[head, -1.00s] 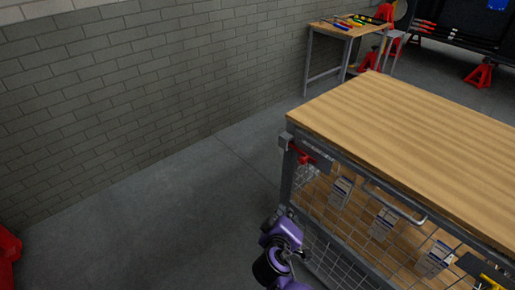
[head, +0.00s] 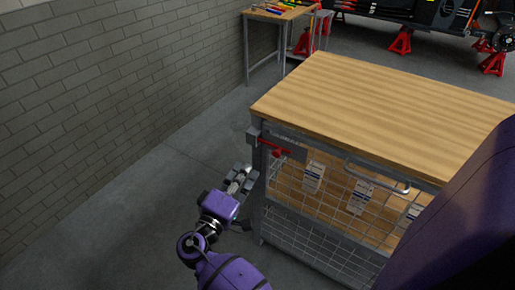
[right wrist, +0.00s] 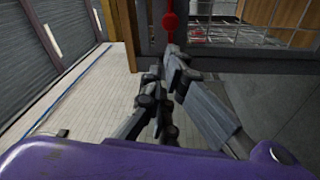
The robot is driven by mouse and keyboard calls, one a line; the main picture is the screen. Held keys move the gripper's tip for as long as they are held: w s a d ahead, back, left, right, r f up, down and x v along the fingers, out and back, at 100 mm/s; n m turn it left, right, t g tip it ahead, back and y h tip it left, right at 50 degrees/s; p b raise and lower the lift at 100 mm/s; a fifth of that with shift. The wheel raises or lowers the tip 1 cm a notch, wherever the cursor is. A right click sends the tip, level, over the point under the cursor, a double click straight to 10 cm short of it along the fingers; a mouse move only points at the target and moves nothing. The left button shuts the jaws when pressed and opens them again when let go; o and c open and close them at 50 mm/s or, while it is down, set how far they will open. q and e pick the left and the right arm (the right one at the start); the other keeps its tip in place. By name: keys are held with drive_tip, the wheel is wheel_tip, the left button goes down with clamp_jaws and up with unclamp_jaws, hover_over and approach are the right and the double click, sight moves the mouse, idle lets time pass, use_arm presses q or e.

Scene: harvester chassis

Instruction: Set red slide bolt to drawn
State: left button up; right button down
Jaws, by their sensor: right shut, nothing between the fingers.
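The red slide bolt (head: 272,147) is on the front of the wood-topped cabinet, near the top of its left corner post, beside a grey plate. My right gripper (head: 243,175) is left of and below the bolt in the head view, next to the corner post. Its fingers (right wrist: 165,72) are closed together with nothing between them, and appear apart from the knob. My left gripper is not in view.
The cabinet (head: 390,105) has a wire-mesh front with a bar handle (head: 378,178) and several boxes behind the mesh. A brick wall (head: 110,90) stands at left, with open floor between. A small tool table (head: 275,14) and red jack stands are behind.

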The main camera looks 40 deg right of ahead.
sight(276, 157)
drive_tip(key=p+x, duration=0.2)
drive_tip(key=x, duration=0.8)
drive_tip(key=shift+w, duration=0.15)
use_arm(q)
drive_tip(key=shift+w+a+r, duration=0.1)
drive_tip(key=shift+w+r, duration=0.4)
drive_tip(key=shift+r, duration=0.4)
use_arm(e)
drive_tip(key=shift+f, duration=0.1)
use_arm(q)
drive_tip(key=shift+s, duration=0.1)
use_arm(e)
drive_tip(key=s, duration=0.1)
drive_tip(key=s+d, duration=0.1)
drive_tip(key=s, duration=0.1)
drive_tip(key=s+d, duration=0.1)
drive_tip(key=s, duration=0.1)
drive_tip(key=shift+s, duration=0.15)
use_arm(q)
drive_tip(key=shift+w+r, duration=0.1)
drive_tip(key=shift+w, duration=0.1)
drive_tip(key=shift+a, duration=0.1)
use_arm(e)
drive_tip(key=shift+f, duration=0.15)
